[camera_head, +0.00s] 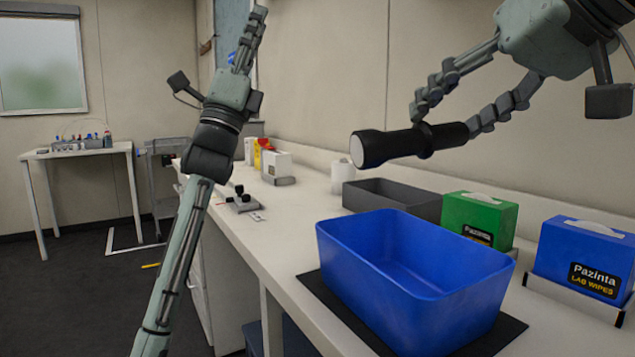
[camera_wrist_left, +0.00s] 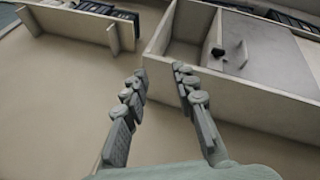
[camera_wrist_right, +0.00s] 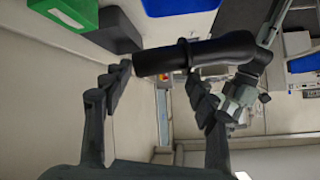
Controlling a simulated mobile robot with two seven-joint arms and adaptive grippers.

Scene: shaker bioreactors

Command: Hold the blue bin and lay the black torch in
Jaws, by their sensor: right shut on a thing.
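The blue bin (camera_head: 385,296) stands upright on a black mat (camera_head: 337,311) on the counter, and its visible inside is empty. The black torch (camera_head: 403,145) lies roughly level in the air above and behind the bin. My right gripper (camera_head: 446,120) is shut on the torch, which also shows between its fingers in the right wrist view (camera_wrist_right: 195,55). My left gripper (camera_head: 253,40) points upward at the left, well away from the bin. Its fingers are apart and empty in the left wrist view (camera_wrist_left: 160,76).
A grey open tray (camera_head: 394,201) stands behind the bin. A green box (camera_head: 480,219) and a blue wipes box (camera_head: 586,259) stand behind and right of it. A small device (camera_head: 241,204) lies farther along the counter. Bare counter lies left of the mat.

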